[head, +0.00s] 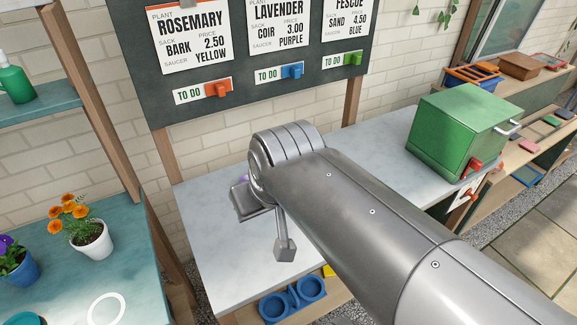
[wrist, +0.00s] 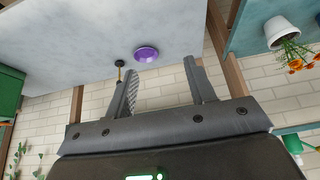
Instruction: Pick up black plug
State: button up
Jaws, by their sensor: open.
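My gripper (wrist: 160,66) is open and empty in the wrist view, its two fingers apart above the pale worktop (wrist: 70,30). A small dark-topped piece with a thin tan stem (wrist: 120,64) shows just beyond and left of the left fingertip. It may be the black plug, but it is too small to be sure. A purple round dish (wrist: 146,54) lies on the worktop beside it, beyond the fingertips. In the head view my arm covers much of the worktop (head: 215,270), and no black plug can be made out there.
A green box (head: 455,130) with red knobs stands at the right of the worktop. A blue double-cup holder (head: 292,299) sits below its front edge. Potted flowers (head: 92,243) stand on the teal bench at left. A dark sign board (head: 250,75) hangs behind.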

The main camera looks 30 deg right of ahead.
jog(key=w+d+f, duration=0.1)
jog(key=w+d, duration=0.4)
jog(key=w, duration=0.5)
jog(key=w+d+f, duration=0.1)
jog(key=w+d, duration=0.4)
jog(key=w, duration=0.5)
jog(key=w+d+f, duration=1.1)
jog(key=w+d, duration=0.1)
jog(key=d, duration=0.3)
jog(key=shift+g, duration=0.4)
jog(key=x, duration=1)
jog(key=shift+w+a+f, duration=0.1)
jog(key=shift+w+f, duration=0.05)
jog(key=shift+w, duration=0.15)
jog(key=shift+c, duration=0.3)
grip_shut()
